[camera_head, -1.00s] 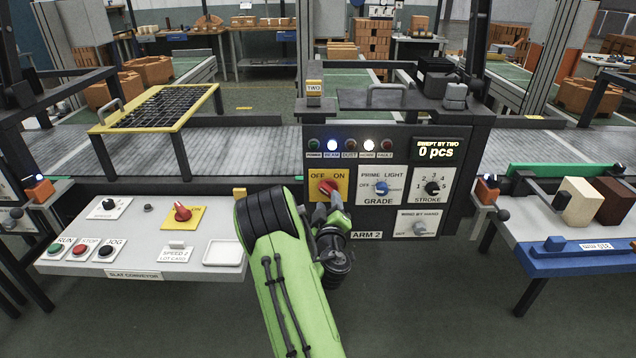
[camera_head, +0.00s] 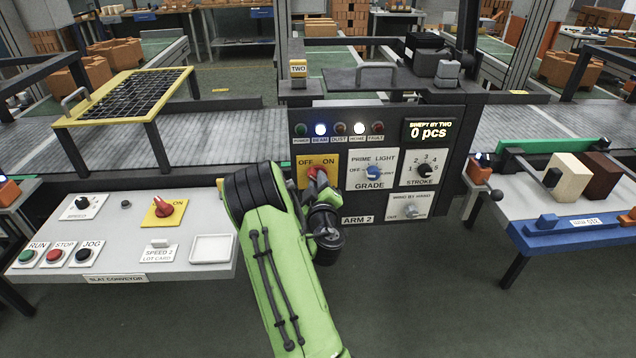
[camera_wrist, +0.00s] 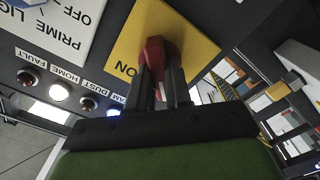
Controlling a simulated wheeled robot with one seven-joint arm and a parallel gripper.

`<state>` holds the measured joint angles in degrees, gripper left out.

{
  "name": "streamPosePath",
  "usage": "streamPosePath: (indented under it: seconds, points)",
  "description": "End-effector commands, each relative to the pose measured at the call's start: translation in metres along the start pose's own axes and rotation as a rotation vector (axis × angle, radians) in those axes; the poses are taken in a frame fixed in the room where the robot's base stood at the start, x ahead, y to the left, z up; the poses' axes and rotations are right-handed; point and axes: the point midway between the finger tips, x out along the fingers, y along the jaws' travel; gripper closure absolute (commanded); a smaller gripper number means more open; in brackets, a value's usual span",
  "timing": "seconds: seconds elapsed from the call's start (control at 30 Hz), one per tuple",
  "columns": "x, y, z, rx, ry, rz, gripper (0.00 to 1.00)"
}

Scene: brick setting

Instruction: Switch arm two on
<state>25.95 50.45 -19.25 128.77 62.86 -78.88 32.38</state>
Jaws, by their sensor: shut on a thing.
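The ARM 2 panel (camera_head: 385,200) stands in the middle of the head view. Its yellow OFF/ON plate (camera_head: 304,182) carries a red knob (camera_head: 317,173). My gripper (camera_head: 320,184) reaches the knob from below and in front, hiding much of it. In the wrist view the two dark fingers (camera_wrist: 161,85) are shut around the red knob (camera_wrist: 155,52), one on each side. The yellow plate (camera_wrist: 195,40) appears turned over there, with ON readable. I cannot tell exactly which way the knob points. The POWER lamp (camera_head: 301,130) looks dim green; BEAM (camera_head: 320,129) and HOME (camera_head: 356,129) are lit.
The GRADE knob (camera_head: 373,172), STROKE knob (camera_head: 424,170) and hand-swing knob (camera_head: 411,211) are to the right. The slat conveyor desk (camera_head: 110,228) at left has another red knob (camera_head: 163,208) on yellow. A blue-edged bench (camera_head: 580,232) holds blocks at right.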

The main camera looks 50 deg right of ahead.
Motion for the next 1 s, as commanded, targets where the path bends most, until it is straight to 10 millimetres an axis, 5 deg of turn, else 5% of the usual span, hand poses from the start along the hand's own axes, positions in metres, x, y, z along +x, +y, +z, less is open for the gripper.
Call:
streamPosePath:
  seconds: [0.47,1.0]
  points:
    - [0.0007,0.0022,-0.0019,0.129,0.005,0.003,1.0]
    - [0.0011,0.005,-0.0021,0.617,0.007,0.004,1.0]
